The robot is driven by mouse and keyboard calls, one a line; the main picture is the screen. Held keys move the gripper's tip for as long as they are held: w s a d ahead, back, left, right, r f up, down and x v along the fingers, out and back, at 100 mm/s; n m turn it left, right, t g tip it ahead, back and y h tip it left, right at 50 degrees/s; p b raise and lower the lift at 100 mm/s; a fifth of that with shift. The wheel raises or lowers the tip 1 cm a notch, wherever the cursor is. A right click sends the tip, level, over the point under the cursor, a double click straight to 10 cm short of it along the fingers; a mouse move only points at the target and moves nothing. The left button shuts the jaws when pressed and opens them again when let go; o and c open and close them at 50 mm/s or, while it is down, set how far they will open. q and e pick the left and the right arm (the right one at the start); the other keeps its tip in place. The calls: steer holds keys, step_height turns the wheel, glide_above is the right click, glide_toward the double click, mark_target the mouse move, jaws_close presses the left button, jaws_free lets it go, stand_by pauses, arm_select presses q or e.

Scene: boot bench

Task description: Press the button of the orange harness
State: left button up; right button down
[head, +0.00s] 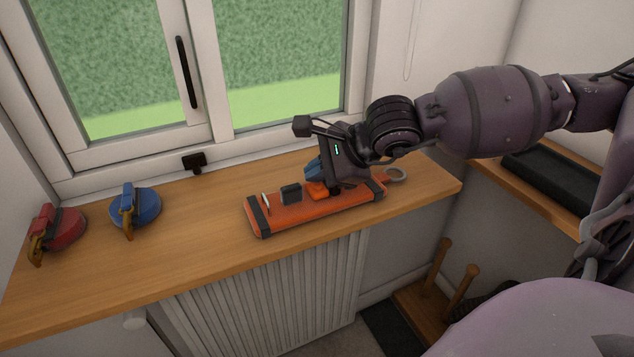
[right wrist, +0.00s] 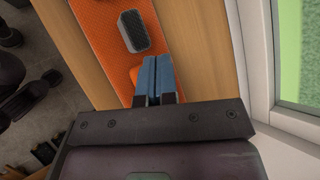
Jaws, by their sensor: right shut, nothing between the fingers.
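The orange harness (head: 285,216) is a long orange strip with dark bands near its ends, lying on the wooden sill. It carries a dark grey block (head: 291,194), a small raised orange piece (head: 316,190) and a thin white piece. My right gripper (head: 313,169) is over the far side of the harness, its blue fingers shut and empty. In the right wrist view the fingers (right wrist: 155,69) point toward the grey block (right wrist: 134,31), with the orange piece partly hidden behind them. I cannot tell whether the fingertips touch anything. My left gripper is out of view.
A blue item (head: 146,207) and a red item (head: 66,230) with brass-coloured hooks lie at left on the sill (head: 200,238). A grey ring (head: 396,175) lies past the harness's right end. The window stands behind. Bare sill separates the blue item from the harness.

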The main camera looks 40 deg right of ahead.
mark_target(317, 185)
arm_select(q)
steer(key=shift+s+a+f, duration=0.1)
arm_select(e)
steer(key=shift+f, duration=0.25)
steer(key=shift+r, duration=0.1)
stand_by(0.5)
steer(key=shift+r, duration=0.45)
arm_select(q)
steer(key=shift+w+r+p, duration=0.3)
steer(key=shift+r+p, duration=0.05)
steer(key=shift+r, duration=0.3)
arm_select(e)
steer(key=shift+r, duration=0.3)
steer(key=shift+r, duration=0.6)
steer(key=shift+r+p, duration=0.95)
steer(key=shift+r, duration=0.95)
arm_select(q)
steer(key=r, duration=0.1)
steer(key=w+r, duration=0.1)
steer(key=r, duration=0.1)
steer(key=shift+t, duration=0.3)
